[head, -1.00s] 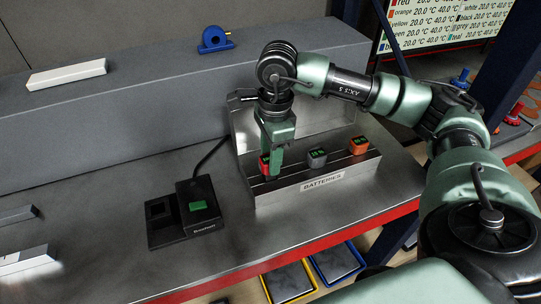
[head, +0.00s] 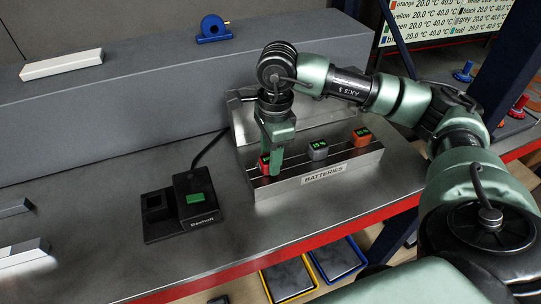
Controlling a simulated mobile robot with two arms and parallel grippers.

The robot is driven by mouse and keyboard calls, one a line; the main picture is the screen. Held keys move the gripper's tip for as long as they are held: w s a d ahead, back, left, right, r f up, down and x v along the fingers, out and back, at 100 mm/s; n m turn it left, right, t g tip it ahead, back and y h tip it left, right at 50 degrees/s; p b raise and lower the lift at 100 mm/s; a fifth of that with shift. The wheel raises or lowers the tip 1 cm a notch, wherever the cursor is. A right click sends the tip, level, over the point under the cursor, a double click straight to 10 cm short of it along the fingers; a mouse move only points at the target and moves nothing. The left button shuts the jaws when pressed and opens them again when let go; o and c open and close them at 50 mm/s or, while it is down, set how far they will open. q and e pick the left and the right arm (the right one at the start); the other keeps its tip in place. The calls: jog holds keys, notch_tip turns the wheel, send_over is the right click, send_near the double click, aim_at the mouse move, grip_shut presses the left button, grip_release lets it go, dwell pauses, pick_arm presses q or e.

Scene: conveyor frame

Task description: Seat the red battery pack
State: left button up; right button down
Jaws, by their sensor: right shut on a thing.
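The red battery pack (head: 264,165) stands at the left end of the metal rack labelled BATTERIES (head: 288,186). My right gripper (head: 270,168) points down over it and is shut on it; the fingers hide much of the pack. The pack still appears to be down in the rack; I cannot tell whether it is lifted at all. The black charger (head: 181,217) lies left of the rack on the bench, with an empty-looking dark bay (head: 154,203) at its left and a green screen on its raised part. My left gripper is not in view.
A grey pack (head: 317,150) and an orange pack (head: 361,137) stand in the rack, right of the red one. A black cable runs behind the charger. A blue clamp-like part (head: 213,30) and a white bar (head: 62,65) lie on the raised ledge.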

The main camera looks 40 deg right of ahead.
jog(key=c, duration=0.8)
grip_release()
jog(key=shift+o, duration=0.2)
jog(key=shift+f, duration=0.1)
jog(key=r, duration=0.2)
jog(key=r+b, duration=0.1)
jog(key=r, duration=0.4)
jog(key=shift+d+r, duration=0.25)
jog(key=shift+r, duration=0.15)
jog(key=shift+r, duration=0.1)
